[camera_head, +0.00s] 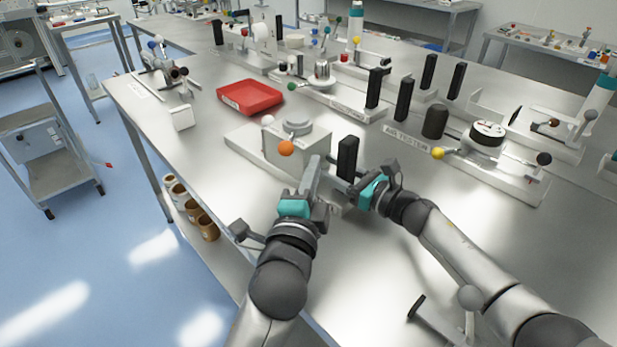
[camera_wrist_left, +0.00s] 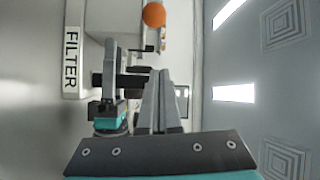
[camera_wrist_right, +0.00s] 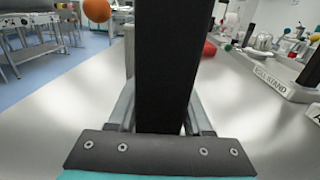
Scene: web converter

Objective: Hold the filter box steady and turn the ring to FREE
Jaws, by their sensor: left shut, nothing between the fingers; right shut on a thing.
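The filter box (camera_head: 312,143) is a pale grey block on a flat base on the bench. A round grey ring (camera_head: 297,127) sits on its top. An orange ball (camera_head: 286,148) is at its front and a white ball (camera_head: 268,120) at its back left. A FILTER label (camera_wrist_left: 71,62) shows in the left wrist view. My left gripper (camera_head: 314,162) is shut and empty, just in front of the box; I cannot tell whether it touches it. My right gripper (camera_head: 349,186) is shut on a black upright handle (camera_wrist_right: 165,60) at the box's right. The ring's marking is unreadable.
A red tray (camera_head: 249,97) lies behind the box to the left. Black posts (camera_head: 374,88) and a fixture with a dial (camera_head: 487,134) and yellow ball stand to the right. The bench's left edge is near, with clear bench (camera_head: 205,150) left of the box.

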